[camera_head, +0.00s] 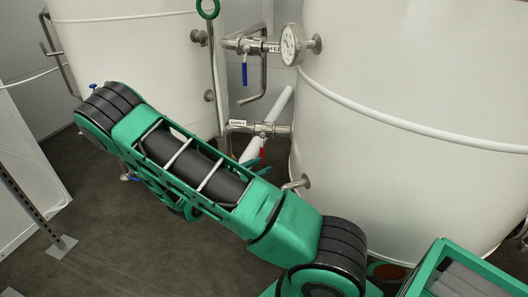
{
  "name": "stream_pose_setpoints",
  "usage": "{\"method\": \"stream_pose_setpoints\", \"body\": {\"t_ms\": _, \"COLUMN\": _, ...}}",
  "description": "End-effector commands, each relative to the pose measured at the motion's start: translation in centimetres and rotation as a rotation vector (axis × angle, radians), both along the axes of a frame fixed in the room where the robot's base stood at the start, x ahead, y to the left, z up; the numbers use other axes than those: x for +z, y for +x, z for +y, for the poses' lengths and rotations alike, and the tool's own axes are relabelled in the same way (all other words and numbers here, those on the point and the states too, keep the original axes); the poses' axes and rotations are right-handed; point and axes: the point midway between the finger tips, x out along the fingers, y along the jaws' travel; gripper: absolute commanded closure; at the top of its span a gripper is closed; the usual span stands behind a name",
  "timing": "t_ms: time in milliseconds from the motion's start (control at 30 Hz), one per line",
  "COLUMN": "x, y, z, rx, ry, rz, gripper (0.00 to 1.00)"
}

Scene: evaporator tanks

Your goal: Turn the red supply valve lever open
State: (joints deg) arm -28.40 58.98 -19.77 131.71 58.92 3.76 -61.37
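The red supply valve lever (262,153) is a small red handle hanging below the pipe marked SUPPLY (267,130), between the two white tanks. Only a short piece of it shows. A small dark green part of my gripper (256,163) shows just below and left of the lever, beyond my arm. It looks close to the lever, but I cannot tell whether they touch. My green arm hides most of the gripper, so its opening cannot be made out.
A white tank (400,110) fills the right, and another white tank (135,60) stands at the left. A blue lever (245,74) hangs from the upper pipe, beside a round gauge (291,45). A metal post (35,215) stands at the left on open dark floor.

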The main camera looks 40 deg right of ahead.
Motion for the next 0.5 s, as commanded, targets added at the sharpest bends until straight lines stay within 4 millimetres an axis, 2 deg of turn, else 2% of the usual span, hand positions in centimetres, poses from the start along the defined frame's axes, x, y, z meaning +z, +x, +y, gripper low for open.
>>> {"method": "stream_pose_setpoints", "body": {"t_ms": 200, "x": -0.3, "y": 2.2, "z": 0.4, "rx": 0.154, "ry": -0.214, "rz": 0.179, "gripper": 0.68}}
{"method": "stream_pose_setpoints", "body": {"t_ms": 367, "x": -0.2, "y": 3.1, "z": 0.8, "rx": 0.205, "ry": -0.29, "rz": 0.236, "gripper": 0.68}}
{"method": "stream_pose_setpoints", "body": {"t_ms": 500, "x": -0.2, "y": 3.4, "z": 0.2, "rx": 0.213, "ry": -0.305, "rz": 0.25, "gripper": 0.68}}
